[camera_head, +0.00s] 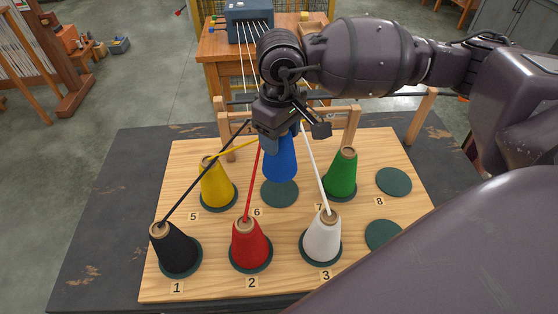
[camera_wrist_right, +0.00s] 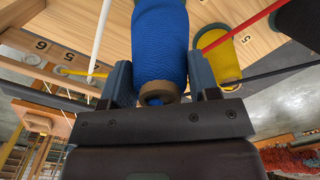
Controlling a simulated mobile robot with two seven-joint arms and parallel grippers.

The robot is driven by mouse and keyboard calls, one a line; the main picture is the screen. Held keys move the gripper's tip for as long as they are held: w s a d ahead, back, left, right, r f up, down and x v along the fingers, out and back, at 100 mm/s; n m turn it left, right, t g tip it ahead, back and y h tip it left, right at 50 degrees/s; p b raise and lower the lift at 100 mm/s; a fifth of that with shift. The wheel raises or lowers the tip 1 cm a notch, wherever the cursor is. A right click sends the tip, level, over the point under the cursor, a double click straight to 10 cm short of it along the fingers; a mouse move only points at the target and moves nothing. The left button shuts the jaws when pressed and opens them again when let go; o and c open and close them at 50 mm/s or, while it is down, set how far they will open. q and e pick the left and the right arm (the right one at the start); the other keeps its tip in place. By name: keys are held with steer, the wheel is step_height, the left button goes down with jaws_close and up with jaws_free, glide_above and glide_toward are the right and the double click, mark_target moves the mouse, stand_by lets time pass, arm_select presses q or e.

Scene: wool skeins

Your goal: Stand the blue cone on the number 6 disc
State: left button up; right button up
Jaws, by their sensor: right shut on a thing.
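The blue cone (camera_head: 281,164) hangs upright in my right gripper (camera_head: 284,138), which is shut on its upper part. In the right wrist view the blue cone (camera_wrist_right: 160,45) sits between the two fingers, its brown tip near the palm. The number 6 disc (camera_head: 280,196) is dark green and lies on the wooden board below the cone. Its front part shows clear of the cone, which seems to be a little above it. The 6 label (camera_head: 257,212) is at its front left. My left gripper is not in view.
Yellow (camera_head: 215,187), green (camera_head: 341,174), black (camera_head: 176,250), red (camera_head: 250,244) and white (camera_head: 322,239) cones stand on discs around it. Strands run from several tips up towards my gripper. A wooden rail (camera_head: 352,121) stands behind. Disc 8 (camera_head: 394,181) is bare.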

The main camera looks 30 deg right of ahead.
mark_target(280, 162)
steer(key=shift+f, duration=3.9)
steer(key=shift+f+b, duration=0.15)
steer(key=shift+b, duration=0.2)
steer(key=o, duration=1.3)
step_height(280, 162, up, 12)
steer(key=shift+r+p, duration=0.2)
steer(key=shift+p, duration=0.25)
